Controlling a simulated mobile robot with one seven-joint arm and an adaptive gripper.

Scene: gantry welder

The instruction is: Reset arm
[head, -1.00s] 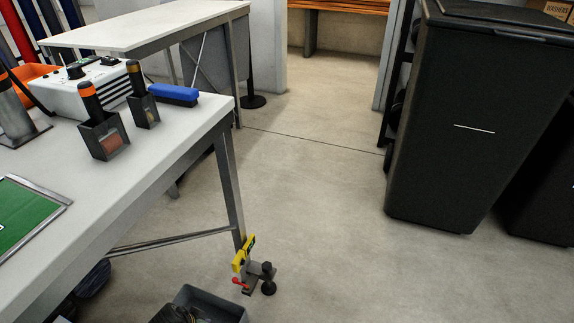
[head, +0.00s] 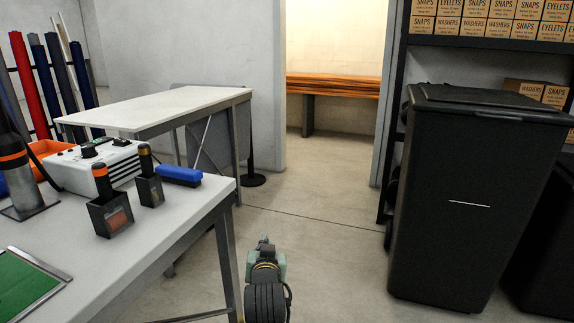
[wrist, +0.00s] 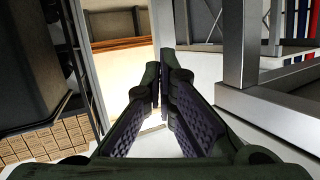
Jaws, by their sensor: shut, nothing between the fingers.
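My gripper (wrist: 161,82) is shut and empty in the wrist view, its two dark fingers meeting near the picture's middle. In the head view my arm rises from the lower edge at the centre, just right of the workbench's front corner. Its end points toward the open doorway. The wrist view looks toward the same doorway and appears turned over. My gripper touches nothing that I can see.
A white workbench (head: 185,225) stands at left, holding a white control box (head: 97,168), tool holders and a blue brush (head: 178,176). A second table (head: 155,105) stands behind. A tall black bin (head: 470,195) is at right. Floor lies clear between.

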